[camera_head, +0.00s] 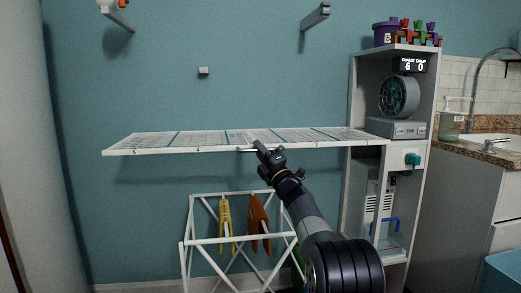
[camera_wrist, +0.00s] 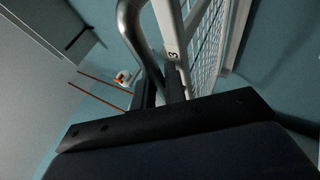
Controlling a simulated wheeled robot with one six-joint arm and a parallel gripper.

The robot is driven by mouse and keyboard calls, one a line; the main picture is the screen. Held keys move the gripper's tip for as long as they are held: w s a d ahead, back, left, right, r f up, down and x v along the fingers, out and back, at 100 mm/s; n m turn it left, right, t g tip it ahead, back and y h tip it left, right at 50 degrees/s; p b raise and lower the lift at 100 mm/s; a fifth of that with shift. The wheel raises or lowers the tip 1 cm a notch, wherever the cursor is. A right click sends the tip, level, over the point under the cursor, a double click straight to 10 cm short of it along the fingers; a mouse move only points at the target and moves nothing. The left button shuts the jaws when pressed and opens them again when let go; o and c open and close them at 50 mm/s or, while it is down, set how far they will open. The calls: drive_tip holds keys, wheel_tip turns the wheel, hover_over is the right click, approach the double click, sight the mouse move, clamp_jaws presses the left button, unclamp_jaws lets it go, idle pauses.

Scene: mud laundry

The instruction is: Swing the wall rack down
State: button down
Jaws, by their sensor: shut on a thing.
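The wall rack (camera_head: 172,141) is a white slatted frame on the teal wall. It lies about level, sticking out from the wall, with numbered marks on its front edge. My gripper (camera_head: 257,148) reaches up from below to the middle of that front edge. In the wrist view, my gripper (camera_wrist: 165,88) is shut on a grey metal bar (camera_wrist: 133,33) beside the rack's white rail (camera_wrist: 169,25), which carries a "3". The exact grip on the bar is partly hidden by the gripper body.
A white folding airer (camera_head: 187,240) with a yellow and a brown item hanging stands below the rack. A tall shelf unit (camera_head: 351,100) stands at the rack's right end, with a sink counter (camera_head: 470,152) beyond. A small wall block (camera_head: 203,71) sits above the rack.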

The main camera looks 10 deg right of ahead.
drive_tip(key=shift+f, duration=0.65)
drive_tip(key=c, duration=1.5)
unclamp_jaws()
drive_tip(key=shift+s+r, duration=0.1)
drive_tip(key=shift+o, duration=0.2)
drive_tip(key=v, duration=1)
drive_tip(key=shift+s+d+p, duration=0.2)
drive_tip(key=shift+s+p, duration=0.1)
drive_tip(key=shift+s, duration=0.15)
drive_tip(key=shift+r, duration=0.15)
